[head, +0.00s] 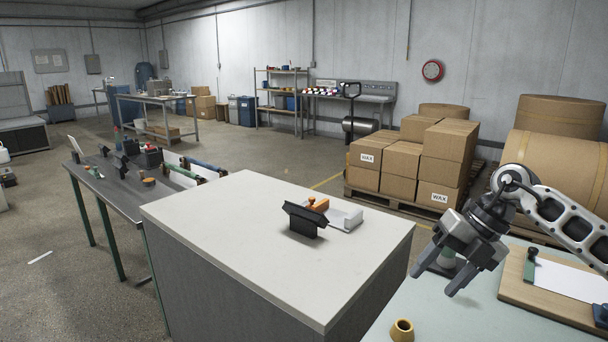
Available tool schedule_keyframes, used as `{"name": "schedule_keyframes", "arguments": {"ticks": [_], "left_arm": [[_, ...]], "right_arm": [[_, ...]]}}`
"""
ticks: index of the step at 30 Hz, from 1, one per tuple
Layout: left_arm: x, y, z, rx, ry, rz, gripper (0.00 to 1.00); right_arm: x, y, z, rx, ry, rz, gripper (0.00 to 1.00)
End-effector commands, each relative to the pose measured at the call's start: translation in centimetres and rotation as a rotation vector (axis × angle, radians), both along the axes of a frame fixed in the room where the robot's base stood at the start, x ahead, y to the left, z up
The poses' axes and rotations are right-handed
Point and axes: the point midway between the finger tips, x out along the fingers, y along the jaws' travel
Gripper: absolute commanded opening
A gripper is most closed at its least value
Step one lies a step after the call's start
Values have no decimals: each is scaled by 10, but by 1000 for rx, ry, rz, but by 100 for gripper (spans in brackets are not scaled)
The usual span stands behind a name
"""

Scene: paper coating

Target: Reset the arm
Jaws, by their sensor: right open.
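My right gripper (434,283) hangs at the right of the head view, above the pale green table. It is open, with its two fingers apart and nothing between them. My right arm comes in from the right edge. A dark object with a green part stands partly hidden behind the gripper. My left gripper is not in the head view.
A white-topped cabinet (230,225) in the middle bears a black holder (305,220) and a light tray (345,217). The green table (480,322) bears a tan ring (402,330) and a wooden board (535,309) with white paper. A tool bench (118,196) stands left.

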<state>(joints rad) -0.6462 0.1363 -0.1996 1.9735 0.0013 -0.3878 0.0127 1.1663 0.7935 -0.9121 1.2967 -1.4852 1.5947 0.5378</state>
Motion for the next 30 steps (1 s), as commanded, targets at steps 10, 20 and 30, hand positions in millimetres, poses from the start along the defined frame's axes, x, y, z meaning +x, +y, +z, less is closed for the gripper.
{"name": "schedule_keyframes", "arguments": {"ticks": [10, 20, 30], "left_arm": [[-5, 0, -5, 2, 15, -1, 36], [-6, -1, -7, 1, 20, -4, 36], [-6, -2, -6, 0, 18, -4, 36]], "right_arm": [[-58, 200, -45, 1000, 40, -151, 62], [-81, 165, -119, 1496, 291, -1205, 62], [-205, 100, -265, 1191, 650, -2153, 62]]}}
